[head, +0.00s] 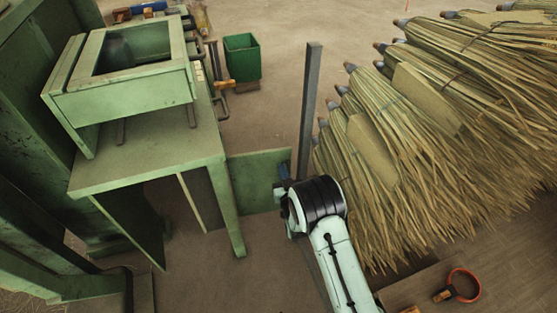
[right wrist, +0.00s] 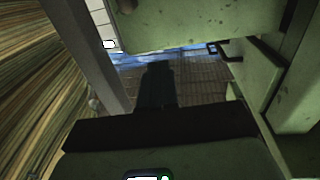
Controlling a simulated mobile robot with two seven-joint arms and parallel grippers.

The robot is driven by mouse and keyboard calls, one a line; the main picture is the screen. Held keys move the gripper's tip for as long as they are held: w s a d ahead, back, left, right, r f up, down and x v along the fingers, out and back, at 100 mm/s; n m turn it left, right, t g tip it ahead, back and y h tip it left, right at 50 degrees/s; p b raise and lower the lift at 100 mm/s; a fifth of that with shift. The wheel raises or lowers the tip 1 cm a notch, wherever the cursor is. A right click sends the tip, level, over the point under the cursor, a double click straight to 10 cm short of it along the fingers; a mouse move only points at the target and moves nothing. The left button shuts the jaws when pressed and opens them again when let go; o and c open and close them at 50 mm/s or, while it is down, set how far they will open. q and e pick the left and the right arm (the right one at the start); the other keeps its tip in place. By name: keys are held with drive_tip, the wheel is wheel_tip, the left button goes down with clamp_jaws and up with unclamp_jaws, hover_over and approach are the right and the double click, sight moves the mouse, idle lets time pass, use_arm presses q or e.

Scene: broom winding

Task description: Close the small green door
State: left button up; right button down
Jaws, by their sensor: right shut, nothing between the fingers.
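The small green door (head: 258,180) stands swung open, sticking out to the right from the green workbench (head: 150,165) in the head view. My right gripper (head: 283,172) is shut and empty at the door's free outer edge. I cannot tell whether it touches the door. In the right wrist view, the dark shut fingers (right wrist: 156,85) show in the middle. A green panel (right wrist: 190,20), apparently the door, hangs across the top. My left gripper is not in view.
A grey upright post (head: 308,105) stands just right of the door, close to my gripper. Piled brooms (head: 400,150) fill the right side. A green bin (head: 241,58) stands behind the bench. An orange ring-shaped object (head: 464,285) lies at lower right.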

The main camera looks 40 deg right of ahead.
sight(277, 152)
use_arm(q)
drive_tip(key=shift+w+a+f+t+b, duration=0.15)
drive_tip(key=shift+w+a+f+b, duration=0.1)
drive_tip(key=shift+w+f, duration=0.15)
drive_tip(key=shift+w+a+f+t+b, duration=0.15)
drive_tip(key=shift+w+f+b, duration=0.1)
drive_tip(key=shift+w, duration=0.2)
use_arm(e)
drive_tip(key=shift+x, duration=3.15)
drive_tip(key=shift+f, duration=0.1)
